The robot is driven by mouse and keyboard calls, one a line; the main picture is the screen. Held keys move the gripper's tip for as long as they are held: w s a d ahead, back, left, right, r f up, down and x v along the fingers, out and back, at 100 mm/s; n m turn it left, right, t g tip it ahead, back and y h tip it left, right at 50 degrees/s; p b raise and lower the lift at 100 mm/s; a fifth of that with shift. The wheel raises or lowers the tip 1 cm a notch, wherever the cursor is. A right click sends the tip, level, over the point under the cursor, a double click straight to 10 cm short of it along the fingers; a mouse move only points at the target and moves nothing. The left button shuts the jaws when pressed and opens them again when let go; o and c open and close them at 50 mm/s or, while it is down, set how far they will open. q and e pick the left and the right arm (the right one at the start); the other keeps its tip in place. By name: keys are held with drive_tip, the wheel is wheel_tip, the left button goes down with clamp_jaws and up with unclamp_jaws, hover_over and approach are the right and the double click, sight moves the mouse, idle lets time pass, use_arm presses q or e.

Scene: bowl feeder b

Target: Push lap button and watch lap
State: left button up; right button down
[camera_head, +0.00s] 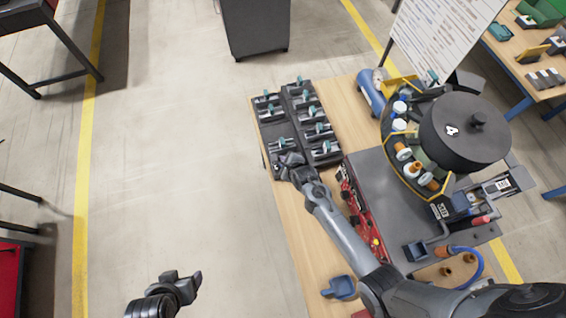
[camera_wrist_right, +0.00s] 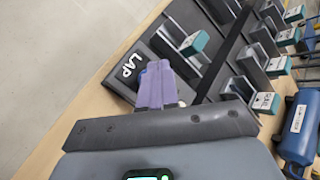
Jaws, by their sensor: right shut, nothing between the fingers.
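The black rack (camera_head: 302,101) sits on the wooden table and holds several stations with teal-topped pieces. In the right wrist view, white LAP lettering (camera_wrist_right: 129,65) marks a dark plate at the rack's near-left corner. My right gripper (camera_head: 289,162) is over that corner. Its purple-looking fingers (camera_wrist_right: 155,86) are shut and empty, beside the lettering. They cover the spot where a button may be, so I cannot tell whether they touch or press it. No lap reading is legible. My left gripper (camera_head: 182,285) is open and empty over the floor, left of the table.
A bowl feeder with a dark round weight (camera_head: 464,133) stands right of the rack, with red boards (camera_head: 358,212) along its base.

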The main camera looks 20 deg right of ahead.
idle(0.5)
drive_tip(key=shift+f, duration=0.15)
drive_tip(key=shift+f, duration=0.25)
idle(0.3)
